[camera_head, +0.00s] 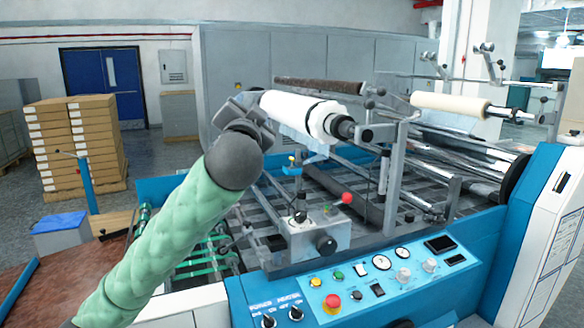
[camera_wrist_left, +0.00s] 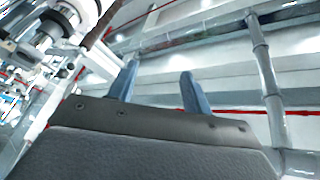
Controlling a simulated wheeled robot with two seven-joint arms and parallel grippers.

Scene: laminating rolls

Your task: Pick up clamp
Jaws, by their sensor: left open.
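My left arm comes in from the lower left in the head view, and its dark gripper (camera_head: 247,104) is beside the left end of the white roll (camera_head: 290,108). In the left wrist view the two blue fingers of the left gripper (camera_wrist_left: 157,86) stand apart with nothing between them. A black collar (camera_head: 344,128), which may be the clamp, sits around the shaft at the roll's right end. I cannot tell for sure which part is the clamp. The wrist hides part of the roll's left end. My right gripper is not in view.
A dark roll (camera_head: 318,86) lies behind the white one, and a cream roll (camera_head: 448,105) is further right. Metal uprights (camera_head: 397,165) and a control panel (camera_head: 372,272) stand right of my arm. Stacked boxes (camera_head: 75,145) are at the left.

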